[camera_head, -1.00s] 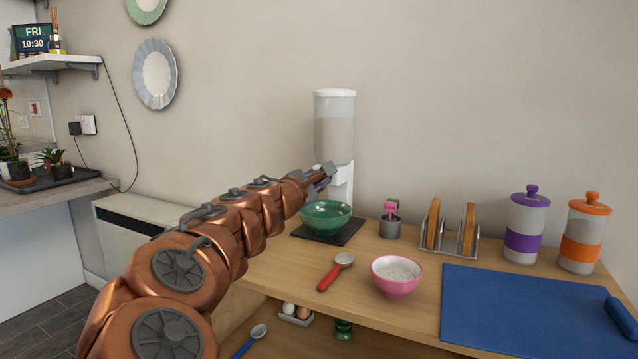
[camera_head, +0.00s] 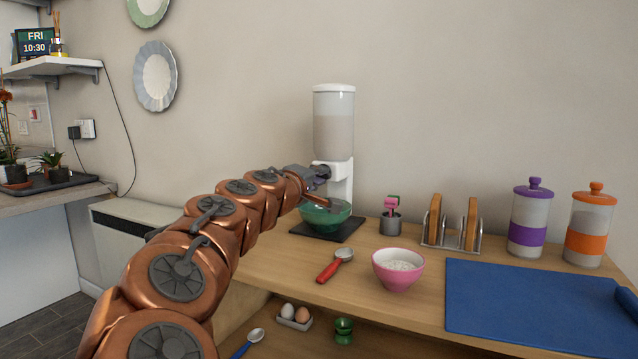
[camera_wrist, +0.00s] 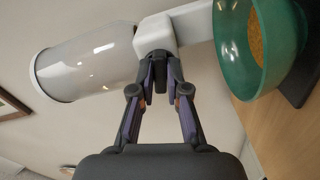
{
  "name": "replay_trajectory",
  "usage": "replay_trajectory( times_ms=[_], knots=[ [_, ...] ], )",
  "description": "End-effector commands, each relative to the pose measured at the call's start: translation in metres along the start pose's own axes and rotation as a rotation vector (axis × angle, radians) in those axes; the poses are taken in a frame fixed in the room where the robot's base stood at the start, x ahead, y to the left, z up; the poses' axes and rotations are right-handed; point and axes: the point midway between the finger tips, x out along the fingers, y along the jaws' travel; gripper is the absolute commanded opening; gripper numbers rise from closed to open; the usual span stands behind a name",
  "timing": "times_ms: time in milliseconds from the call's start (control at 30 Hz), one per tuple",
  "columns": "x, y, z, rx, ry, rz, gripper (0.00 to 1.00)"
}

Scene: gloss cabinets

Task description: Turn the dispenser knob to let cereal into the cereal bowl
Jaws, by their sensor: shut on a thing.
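The cereal dispenser (camera_head: 333,130) stands against the wall, with a clear cylinder and white body. It lies sideways in the wrist view (camera_wrist: 90,65). Its dark knob (camera_wrist: 159,82) sits between my fingers, partly hidden by them. My gripper (camera_wrist: 160,70) is shut on the knob; in the head view the gripper (camera_head: 318,172) is at the front of the dispenser. The green cereal bowl (camera_head: 325,217) stands below the spout, partly hidden by my arm. In the wrist view the bowl (camera_wrist: 228,50) has golden-brown cereal inside.
The bowl stands on a dark mat (camera_head: 340,232).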

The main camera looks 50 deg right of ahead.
Motion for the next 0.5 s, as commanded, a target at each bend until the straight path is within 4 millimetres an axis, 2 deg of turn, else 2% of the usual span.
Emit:
replay_trajectory(
  times_ms=[200,500],
  knots=[
    [-0.0005,-0.0034,-0.0008,0.141,0.002,0.000,0.00],
    [-0.0003,-0.0030,-0.0007,0.246,0.002,-0.001,0.00]
  ],
)
